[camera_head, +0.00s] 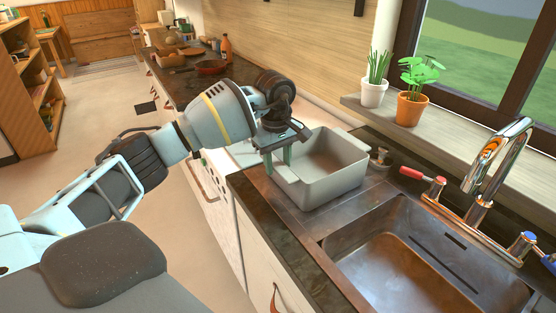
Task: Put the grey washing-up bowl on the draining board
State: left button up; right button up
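The grey washing-up bowl (337,187), a rectangular tub, sits upright on the metal draining board (291,211) just left of the sink, and looks level. My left gripper (279,164) is at the bowl's left end, pointing down. Its two green fingers are apart, with a visible gap between them, near the rim; one looks to be outside the bowl and the other over its inside. Whether either finger touches the rim is hard to tell. The gripper hides part of the bowl's far left corner. My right gripper is not in view.
The empty sink (410,265) lies right of the bowl, with a chrome tap (489,170) and a red-handled valve (424,179) behind it. Potted plants (411,107) stand on the sill. A red pan (211,67) and an orange bottle (226,48) stand on the far worktop.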

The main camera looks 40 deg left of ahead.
pick_arm(q)
jog(key=shift+o, duration=1.4)
jog(key=shift+r, duration=0.15)
jog(key=shift+r, duration=0.3)
notch_tip(320, 180, up, 12)
jog(key=shift+s+f, duration=0.25)
jog(key=shift+s, duration=0.05)
jog(key=shift+f, duration=0.1)
